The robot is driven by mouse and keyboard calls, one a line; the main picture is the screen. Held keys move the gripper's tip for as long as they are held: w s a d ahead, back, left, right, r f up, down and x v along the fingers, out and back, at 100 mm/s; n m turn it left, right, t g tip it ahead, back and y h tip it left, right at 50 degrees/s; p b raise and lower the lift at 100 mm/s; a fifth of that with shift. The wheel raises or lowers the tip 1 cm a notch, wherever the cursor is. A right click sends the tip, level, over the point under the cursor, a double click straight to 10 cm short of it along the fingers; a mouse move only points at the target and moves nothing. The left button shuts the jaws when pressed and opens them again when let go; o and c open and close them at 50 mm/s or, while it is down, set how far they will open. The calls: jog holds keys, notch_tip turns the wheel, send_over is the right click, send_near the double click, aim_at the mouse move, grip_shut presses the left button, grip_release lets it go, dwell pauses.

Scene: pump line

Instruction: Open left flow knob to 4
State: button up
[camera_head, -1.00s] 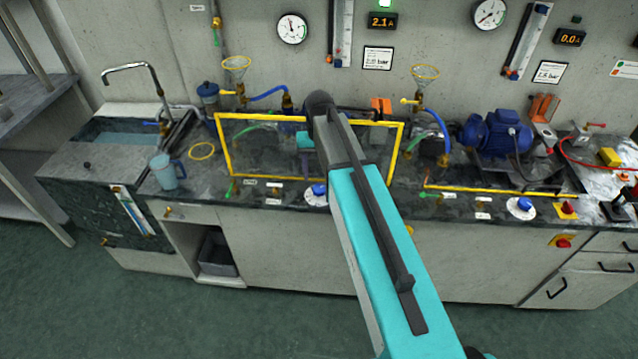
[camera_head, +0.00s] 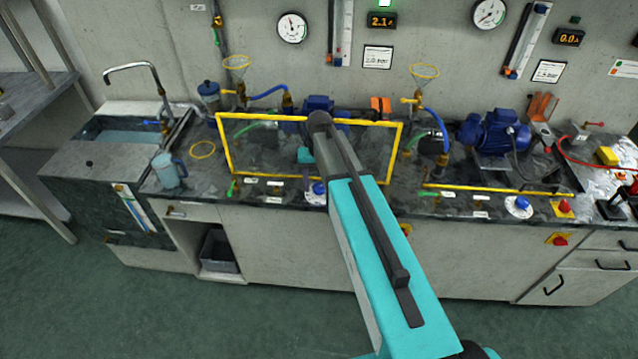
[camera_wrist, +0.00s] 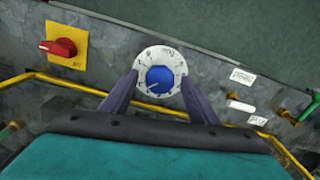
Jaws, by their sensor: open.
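The left flow knob (camera_head: 318,189) is a blue knob on a white dial at the counter's front edge, just left of my arm in the head view. In the wrist view the blue knob (camera_wrist: 159,79) sits in the middle of its white dial plate (camera_wrist: 163,54). A pale mark on the knob points to the lower left there; the dial figures are too small to read surely. My gripper (camera_wrist: 159,75) is open, with one finger on each side of the knob. I cannot tell whether the fingers touch it. The fingers are not clearly visible in the head view.
A yellow frame (camera_head: 224,147) stands on the counter around the left pump area, close behind the knob. A red switch (camera_wrist: 58,47) on a yellow plate lies left of the dial in the wrist view. A second blue knob (camera_head: 522,203) is farther right. The floor in front is clear.

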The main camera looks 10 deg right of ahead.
jog(key=c, duration=1)
jog(key=shift+c, duration=0.2)
jog(key=shift+n, duration=0.3)
jog(key=shift+n+b, duration=0.8)
jog(key=shift+n, duration=0.7)
jog(key=shift+n+b, duration=0.4)
jog(key=shift+n, duration=1)
jog(key=o, duration=1)
